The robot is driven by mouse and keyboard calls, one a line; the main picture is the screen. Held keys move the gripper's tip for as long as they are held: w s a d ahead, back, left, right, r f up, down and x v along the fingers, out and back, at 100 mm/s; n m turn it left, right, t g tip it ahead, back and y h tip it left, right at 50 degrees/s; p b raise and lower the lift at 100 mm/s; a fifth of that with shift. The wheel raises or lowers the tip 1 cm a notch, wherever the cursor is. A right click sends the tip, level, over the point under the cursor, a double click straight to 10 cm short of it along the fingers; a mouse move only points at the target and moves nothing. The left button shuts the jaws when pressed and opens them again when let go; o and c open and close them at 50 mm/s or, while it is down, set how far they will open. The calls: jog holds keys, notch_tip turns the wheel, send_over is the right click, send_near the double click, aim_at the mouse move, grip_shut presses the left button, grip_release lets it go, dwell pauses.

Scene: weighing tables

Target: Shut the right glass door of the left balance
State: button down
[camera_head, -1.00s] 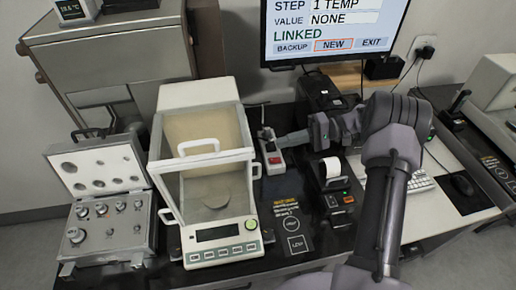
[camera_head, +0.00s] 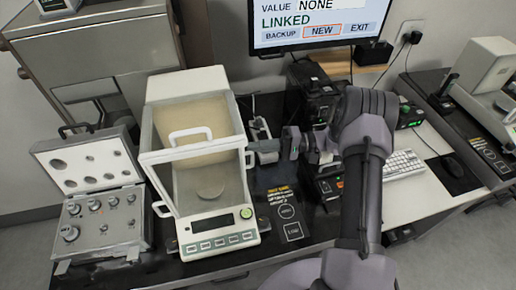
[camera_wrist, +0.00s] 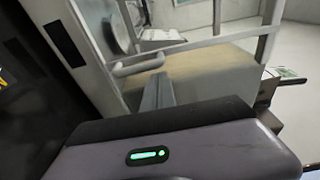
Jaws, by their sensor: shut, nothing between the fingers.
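The left balance (camera_head: 219,240) stands on the dark table with a glass draft shield and a front display. Its right glass door has a white handle (camera_head: 250,159), set farther back than the left door's handle (camera_head: 162,209), so the door looks partly slid back. In the wrist view the handle (camera_wrist: 137,66) is a pale bar on the door frame. My gripper (camera_head: 257,147) is shut and empty at the balance's right side, close to that handle. In the wrist view the fingers (camera_wrist: 157,94) are just beside the handle; contact cannot be told.
An open weight case (camera_head: 140,196) stands left of the balance. A small device (camera_head: 259,130) and a printer (camera_head: 328,185) stand on the right, with the monitor (camera_head: 318,28) behind. A dark mat (camera_head: 290,212) lies on the table right of the balance's front.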

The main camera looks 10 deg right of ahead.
jog(key=shift+s, duration=0.25)
jog(key=s+p, duration=0.2)
jog(key=s, duration=0.9)
jog(key=shift+p, duration=0.35)
jog(key=shift+f, duration=0.15)
